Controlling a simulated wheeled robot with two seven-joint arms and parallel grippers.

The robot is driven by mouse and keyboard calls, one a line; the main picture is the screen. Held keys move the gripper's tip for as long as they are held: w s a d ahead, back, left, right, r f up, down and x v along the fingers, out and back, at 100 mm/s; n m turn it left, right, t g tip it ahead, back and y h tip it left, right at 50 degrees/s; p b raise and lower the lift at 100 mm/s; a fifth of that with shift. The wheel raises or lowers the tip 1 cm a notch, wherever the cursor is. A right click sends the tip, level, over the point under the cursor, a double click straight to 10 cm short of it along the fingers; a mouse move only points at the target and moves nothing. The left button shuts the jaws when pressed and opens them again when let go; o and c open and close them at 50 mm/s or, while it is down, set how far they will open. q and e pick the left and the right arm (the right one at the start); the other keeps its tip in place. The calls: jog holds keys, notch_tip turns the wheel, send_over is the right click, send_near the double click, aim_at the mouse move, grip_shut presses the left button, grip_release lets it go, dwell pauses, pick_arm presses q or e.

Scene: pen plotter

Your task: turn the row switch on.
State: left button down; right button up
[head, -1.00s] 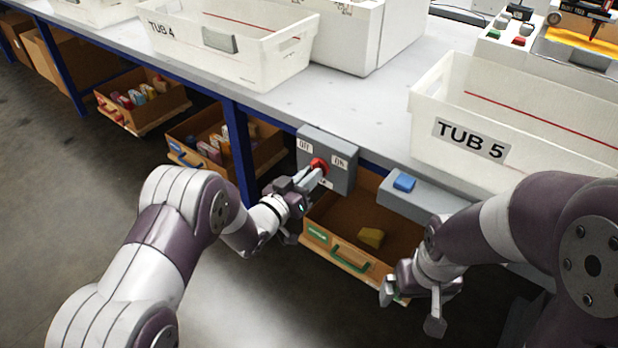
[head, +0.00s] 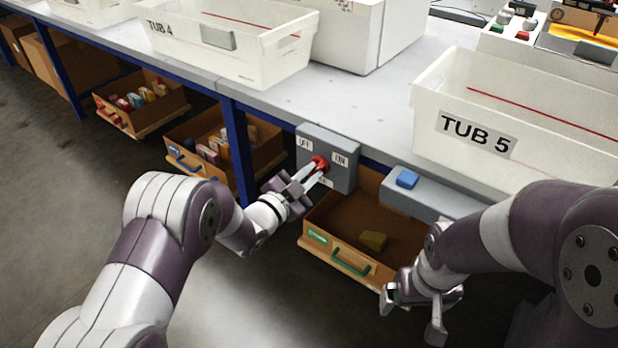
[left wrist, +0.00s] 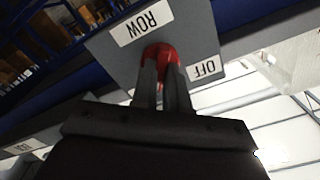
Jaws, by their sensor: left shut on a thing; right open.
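The row switch is a grey box (head: 342,150) on the front edge of the bench, with OFF and ON labels and a red knob (head: 320,163). In the left wrist view the red knob (left wrist: 160,52) sits between the fingers, below a ROW label (left wrist: 142,25). My left gripper (head: 315,172) is shut on the red knob. The fingers cover part of the knob, so which label it points to is hard to tell. My right gripper (head: 412,312) is open and empty, low in front of the drawer at the right.
An open wooden drawer (head: 345,268) with a yellow block (head: 373,241) is below the switch. A grey box with a blue button (head: 407,179) is to its right. TUB 5 (head: 470,130) and TUB 4 (head: 225,45) stand on the bench. Open floor lies at lower left.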

pick_arm(q)
jog(key=shift+f+m, duration=0.1)
jog(key=shift+m, duration=0.5)
jog(key=shift+m+b, duration=0.3)
jog(key=c, duration=1.1)
grip_release()
jog(key=shift+c, duration=0.2)
jog(key=shift+s+a, duration=0.2)
jog(key=shift+s, duration=0.05)
jog(key=p+v, duration=0.3)
jog(key=v, duration=0.9)
jog(key=shift+s, duration=0.1)
